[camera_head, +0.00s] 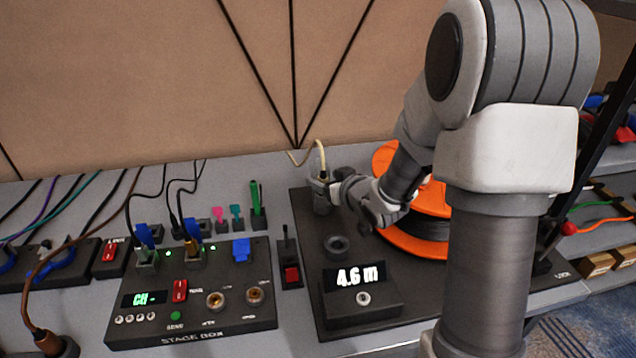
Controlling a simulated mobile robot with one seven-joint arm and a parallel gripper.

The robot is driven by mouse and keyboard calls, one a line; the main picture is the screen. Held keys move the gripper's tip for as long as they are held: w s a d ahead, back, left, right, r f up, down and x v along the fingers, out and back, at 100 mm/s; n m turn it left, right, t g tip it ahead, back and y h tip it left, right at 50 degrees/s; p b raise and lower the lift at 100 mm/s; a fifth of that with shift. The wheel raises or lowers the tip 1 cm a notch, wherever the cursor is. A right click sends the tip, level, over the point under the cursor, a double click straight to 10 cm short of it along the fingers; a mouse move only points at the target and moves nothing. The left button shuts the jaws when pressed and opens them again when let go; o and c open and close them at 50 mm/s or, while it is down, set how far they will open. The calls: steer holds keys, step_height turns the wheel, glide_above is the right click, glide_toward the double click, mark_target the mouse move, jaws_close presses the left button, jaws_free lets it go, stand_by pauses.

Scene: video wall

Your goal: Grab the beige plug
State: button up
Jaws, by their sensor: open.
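The beige plug (321,173), with its beige cable arching up and back towards the wall, stands upright in a grey holder (322,202) at the back left of the dark cable-reel board. My gripper (332,182) is open and reaches in from the right at the plug. The fingers overlap the plug's lower part in the picture. I cannot tell whether they touch it or stand around it. The plug's lower end is hidden.
An orange cable reel (418,231) sits behind my arm. An empty round socket (336,246) and a "4.6 m" display (354,279) are in front. The stage box (190,290), with several plugs, stands at left. A red switch (291,274) lies between.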

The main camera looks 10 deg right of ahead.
jaws_close()
stand_by(0.4)
